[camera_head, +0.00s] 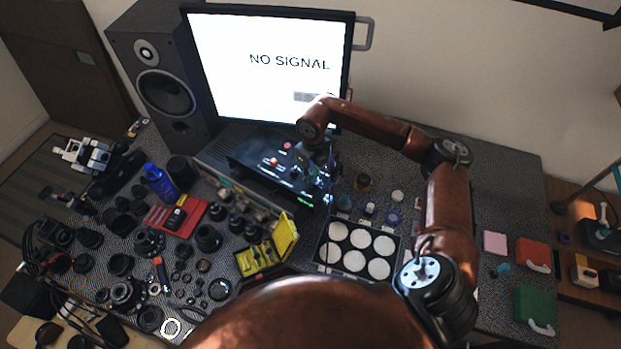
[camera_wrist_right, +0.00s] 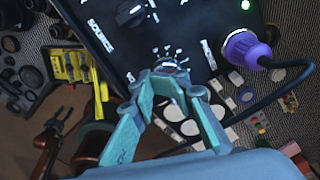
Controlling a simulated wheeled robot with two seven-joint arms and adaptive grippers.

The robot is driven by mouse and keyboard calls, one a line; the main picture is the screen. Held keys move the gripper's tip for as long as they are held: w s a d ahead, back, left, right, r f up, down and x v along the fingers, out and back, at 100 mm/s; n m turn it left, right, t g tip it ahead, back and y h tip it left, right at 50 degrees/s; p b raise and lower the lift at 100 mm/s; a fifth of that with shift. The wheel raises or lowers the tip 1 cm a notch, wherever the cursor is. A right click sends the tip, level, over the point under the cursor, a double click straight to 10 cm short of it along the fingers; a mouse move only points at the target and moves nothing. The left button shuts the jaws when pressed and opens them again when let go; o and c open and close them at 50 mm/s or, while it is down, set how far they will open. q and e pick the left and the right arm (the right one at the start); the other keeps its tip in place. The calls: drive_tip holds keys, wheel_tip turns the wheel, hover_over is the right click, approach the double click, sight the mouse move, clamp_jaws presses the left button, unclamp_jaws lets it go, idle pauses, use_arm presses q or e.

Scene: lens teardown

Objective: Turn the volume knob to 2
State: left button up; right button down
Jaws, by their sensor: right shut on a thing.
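The black control box (camera_head: 265,160) sits below the monitor in the head view. In the right wrist view the box's dark face (camera_wrist_right: 200,25) fills the top. A small knob (camera_wrist_right: 168,65) with white marks fanned around it shows there; its numbers are too small to read. My right gripper (camera_wrist_right: 168,80) is shut on this knob, one teal finger on each side. The fingers cover much of the knob, so its pointer cannot be made out. In the head view my right gripper (camera_head: 318,165) is at the box's right end. My left gripper is not in view.
A second knob (camera_wrist_right: 130,12) marked SOURCE is up and left. A purple plug (camera_wrist_right: 243,50) with a black cable stands close to the right of my gripper. The monitor (camera_head: 270,65) reads NO SIGNAL. A tray of white discs (camera_head: 355,248) and many lens parts crowd the table.

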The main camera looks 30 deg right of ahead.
drive_tip(key=shift+w+d, duration=0.15)
drive_tip(key=shift+d, duration=0.45)
drive_tip(key=c, duration=1.9)
unclamp_jaws()
drive_tip(key=shift+d+f, duration=0.1)
drive_tip(key=shift+d, duration=0.05)
drive_tip(key=shift+c, duration=0.2)
drive_tip(key=o, duration=0.4)
drive_tip(key=shift+a, duration=0.2)
wheel_tip(320, 180, up, 12)
